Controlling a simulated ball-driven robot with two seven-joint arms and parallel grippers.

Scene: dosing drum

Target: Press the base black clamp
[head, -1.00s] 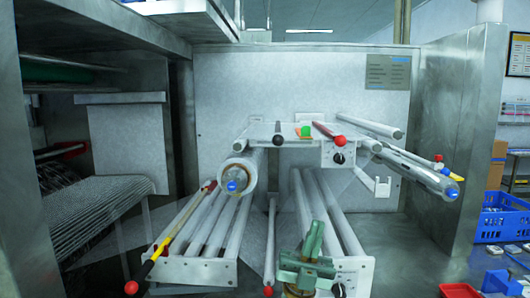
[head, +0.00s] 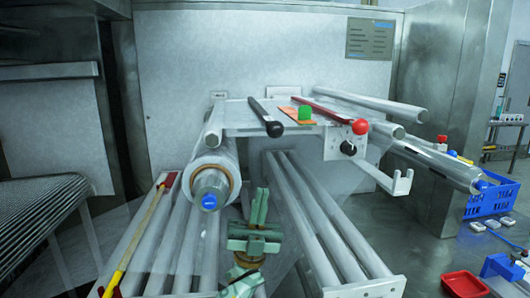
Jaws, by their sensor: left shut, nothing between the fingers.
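The black clamp (head: 266,117) is a dark bar with a rounded black end, lying on the left part of the light metal plate (head: 236,115). Its rounded end points toward me. My left gripper (head: 260,205), green, stands below and in front of the plate, fingers pointing up. The fingers are together with nothing between them, apart from the clamp and a little left of its rounded end in the picture. My right gripper is not in view.
A film roll (head: 213,172) is at left; a bracket with a black knob (head: 348,147) is at right. Rollers run below. A red tray (head: 463,285) is on the floor.

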